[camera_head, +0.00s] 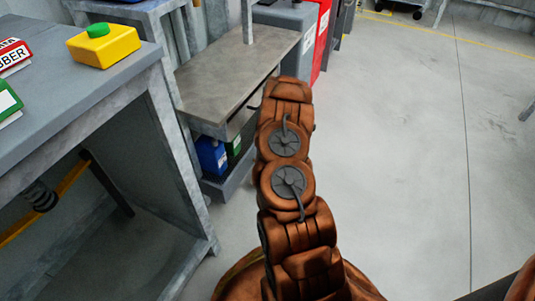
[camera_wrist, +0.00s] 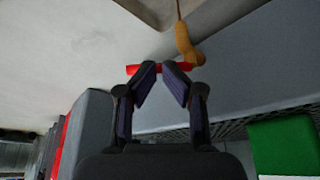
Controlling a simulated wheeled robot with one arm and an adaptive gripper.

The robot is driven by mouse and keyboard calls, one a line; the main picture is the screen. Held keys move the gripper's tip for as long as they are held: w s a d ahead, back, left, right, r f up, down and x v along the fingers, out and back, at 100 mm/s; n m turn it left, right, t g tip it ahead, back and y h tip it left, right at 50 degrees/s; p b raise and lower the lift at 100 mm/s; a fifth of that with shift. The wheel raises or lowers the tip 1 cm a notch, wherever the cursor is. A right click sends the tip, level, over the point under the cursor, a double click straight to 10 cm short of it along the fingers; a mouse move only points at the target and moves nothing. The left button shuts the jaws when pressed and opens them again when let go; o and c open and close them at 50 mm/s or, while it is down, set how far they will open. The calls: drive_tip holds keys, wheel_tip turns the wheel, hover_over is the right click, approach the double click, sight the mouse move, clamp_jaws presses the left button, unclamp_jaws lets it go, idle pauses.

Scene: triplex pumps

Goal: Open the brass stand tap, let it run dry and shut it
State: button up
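The brass tap (camera_wrist: 187,44) shows in the wrist view, just above and right of my fingertips. A red bar (camera_wrist: 133,70), apparently its handle, lies across the picture behind my fingertips. A thin brown line (camera_wrist: 178,9) runs from the end of the brass body to the top edge; I cannot tell whether it is liquid. My gripper (camera_wrist: 161,68) has its two fingertips close together at the bar, with a small gap between them. I cannot tell whether they touch it. In the head view my arm hides the gripper, and no tap shows.
A grey workbench (camera_head: 105,75) at left bears a yellow block with a green top (camera_head: 105,45). A lower bench (camera_head: 235,70) stands behind my arm, with a blue container (camera_head: 211,155) on its bottom shelf. Open floor (camera_head: 410,150) lies at right. A green object (camera_wrist: 283,143) shows in the wrist view.

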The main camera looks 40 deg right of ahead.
drive_tip(key=o, duration=1.3)
drive_tip(key=shift+d, duration=0.1)
drive_tip(key=shift+s+r, duration=0.1)
drive_tip(key=shift+r, duration=0.05)
drive_tip(key=shift+v, duration=5.9)
drive_tip(key=shift+c, duration=0.2)
